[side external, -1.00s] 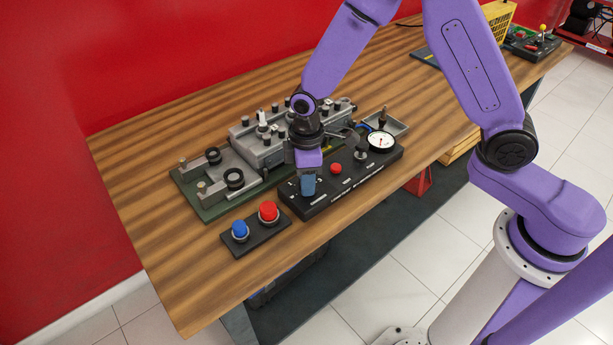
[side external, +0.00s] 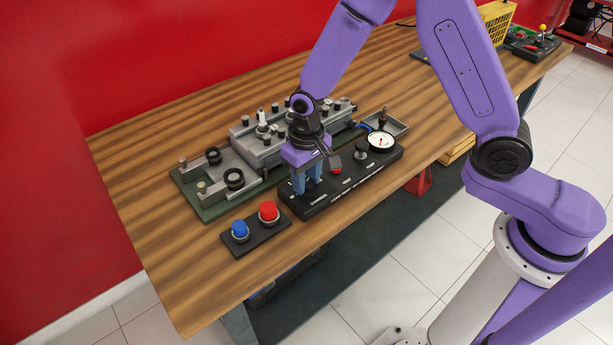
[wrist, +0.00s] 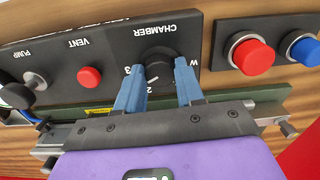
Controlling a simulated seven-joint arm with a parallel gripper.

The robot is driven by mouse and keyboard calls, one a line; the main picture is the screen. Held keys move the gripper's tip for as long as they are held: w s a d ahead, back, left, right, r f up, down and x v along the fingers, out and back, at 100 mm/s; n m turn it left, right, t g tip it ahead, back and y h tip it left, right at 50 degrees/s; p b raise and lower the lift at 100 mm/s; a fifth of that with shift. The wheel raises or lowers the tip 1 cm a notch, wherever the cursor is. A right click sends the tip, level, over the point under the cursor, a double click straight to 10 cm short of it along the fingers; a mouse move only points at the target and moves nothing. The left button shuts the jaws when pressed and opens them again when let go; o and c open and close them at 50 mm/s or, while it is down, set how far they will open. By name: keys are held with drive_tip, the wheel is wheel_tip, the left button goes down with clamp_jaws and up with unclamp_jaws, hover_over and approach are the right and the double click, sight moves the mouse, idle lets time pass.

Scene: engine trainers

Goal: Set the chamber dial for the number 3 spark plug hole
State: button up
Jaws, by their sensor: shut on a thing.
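The chamber dial (wrist: 160,66) is a black round knob on a black panel (wrist: 111,46), under the word CHAMBER. A 2 and a 3 show by its rim in the wrist view, with a small white mark on its edge near the 2; I cannot tell its exact setting. My gripper (wrist: 160,84) has its blue fingers on either side of the dial and is shut on it. In the side view my gripper (side external: 306,185) reaches down to the panel's left end and hides the dial.
The panel also carries a red vent button (wrist: 89,77), a pump knob (wrist: 35,81) and a round gauge (side external: 381,141). A red button (side external: 268,211) and a blue button (side external: 240,229) sit on a separate base. A grey engine block (side external: 264,146) stands behind.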

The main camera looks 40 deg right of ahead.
sight(307, 182)
drive_tip(key=m, duration=0.4)
drive_tip(key=shift+m, duration=0.4)
idle(0.4)
drive_tip(key=o, duration=1)
wheel_tip(307, 182, up, 18)
drive_tip(key=shift+f, duration=0.25)
